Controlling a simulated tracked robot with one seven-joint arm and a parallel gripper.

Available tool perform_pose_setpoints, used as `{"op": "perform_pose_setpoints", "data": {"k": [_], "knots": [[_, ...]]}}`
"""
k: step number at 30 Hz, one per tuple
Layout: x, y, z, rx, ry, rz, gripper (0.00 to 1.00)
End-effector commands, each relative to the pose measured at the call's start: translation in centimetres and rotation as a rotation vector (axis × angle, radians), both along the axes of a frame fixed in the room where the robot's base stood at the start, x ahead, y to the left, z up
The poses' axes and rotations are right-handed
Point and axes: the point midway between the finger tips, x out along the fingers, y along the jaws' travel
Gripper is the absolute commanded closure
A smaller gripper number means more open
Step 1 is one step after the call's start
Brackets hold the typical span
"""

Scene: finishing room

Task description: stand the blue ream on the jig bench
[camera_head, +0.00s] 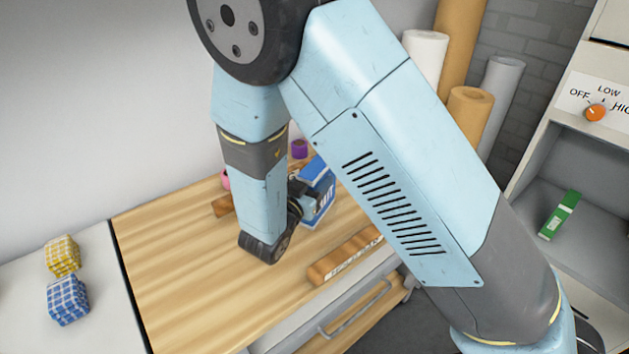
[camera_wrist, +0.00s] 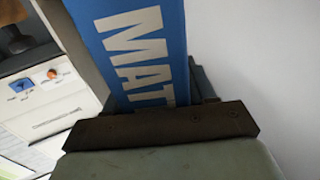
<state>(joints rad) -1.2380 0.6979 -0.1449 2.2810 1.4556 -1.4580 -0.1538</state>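The blue ream (camera_head: 319,193), a blue and white block with white lettering, is at the back right of the wooden bench top (camera_head: 180,245), partly behind my arm. My gripper (camera_head: 303,200) is at its left side and appears shut on it. In the wrist view the ream (camera_wrist: 135,45) fills the upper middle, its "MAT" lettering showing, between the dark finger parts of my gripper (camera_wrist: 165,110). The ream looks roughly upright in the head view. I cannot tell whether its base touches the bench. Nothing marks the wooden bench as the jig bench.
A brown labelled roll (camera_head: 345,257) lies along the bench's front edge. A purple item (camera_head: 299,149) stands behind the ream. Yellow (camera_head: 62,256) and blue (camera_head: 68,300) checked cloths lie on the white surface at left. Tall rolls (camera_head: 469,115) stand behind. The bench's left half is clear.

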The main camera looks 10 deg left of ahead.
Motion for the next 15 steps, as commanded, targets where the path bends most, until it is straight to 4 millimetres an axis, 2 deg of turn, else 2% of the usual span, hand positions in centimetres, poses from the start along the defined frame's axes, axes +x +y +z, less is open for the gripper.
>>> {"op": "perform_pose_setpoints", "data": {"k": [1,7,15], "knots": [[0.0,0.0,0.02,0.0,0.0,0.0,0.4],[-0.01,0.01,0.03,0.0,0.0,0.0,0.22],[0.0,0.02,0.16,0.0,0.0,0.0,0.22]]}}
